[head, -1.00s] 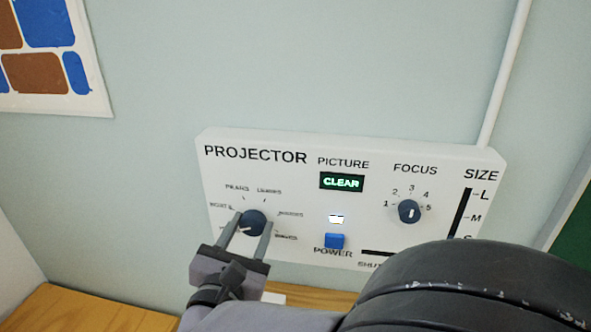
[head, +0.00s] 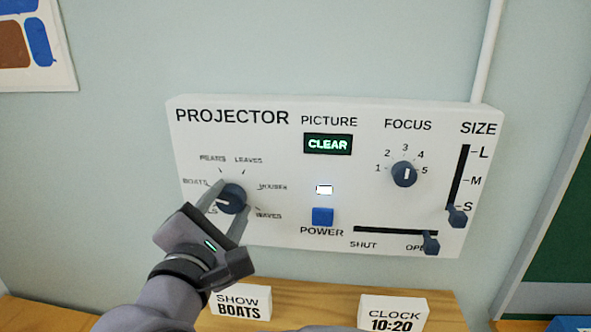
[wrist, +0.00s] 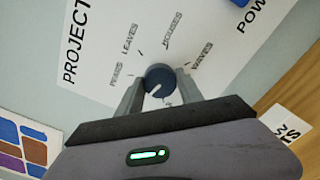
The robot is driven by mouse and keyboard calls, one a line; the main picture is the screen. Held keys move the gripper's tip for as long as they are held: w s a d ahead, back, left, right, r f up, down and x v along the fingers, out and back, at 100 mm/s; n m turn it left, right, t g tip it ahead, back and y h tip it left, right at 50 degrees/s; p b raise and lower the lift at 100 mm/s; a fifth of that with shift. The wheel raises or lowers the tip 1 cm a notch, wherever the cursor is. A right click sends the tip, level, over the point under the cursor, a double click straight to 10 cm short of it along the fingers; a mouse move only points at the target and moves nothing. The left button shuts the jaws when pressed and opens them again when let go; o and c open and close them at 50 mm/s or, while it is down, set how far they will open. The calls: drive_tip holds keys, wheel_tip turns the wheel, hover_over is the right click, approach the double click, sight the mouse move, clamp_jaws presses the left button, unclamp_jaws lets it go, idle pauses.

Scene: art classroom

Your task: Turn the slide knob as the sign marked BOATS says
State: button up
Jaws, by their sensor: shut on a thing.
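The slide knob (head: 232,197) is a dark round dial at the left of the white projector panel (head: 270,225). Labels ring it, including BOATS, LEAVES and WAVES; one at lower left is partly hidden, ending in "LS". My gripper (head: 229,203) is shut on the knob, one finger on each side. The wrist view shows the knob (wrist: 160,78) between the fingertips (wrist: 160,90). Its white pointer faces left and slightly down, between the BOATS label and the part-hidden one. The sign marked BOATS (head: 240,302) reads SHOW BOATS and stands on the wooden surface below.
The focus dial (head: 404,173), blue power button (head: 322,216), shutter slider (head: 431,243) near OPEN and size slider (head: 457,215) at S are to the right. The picture display (head: 327,144) reads CLEAR. A CLOCK 10:20 sign (head: 393,312) stands below.

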idle(0.4)
drive_tip(key=o, duration=1.4)
drive_tip(key=shift+w, duration=0.1)
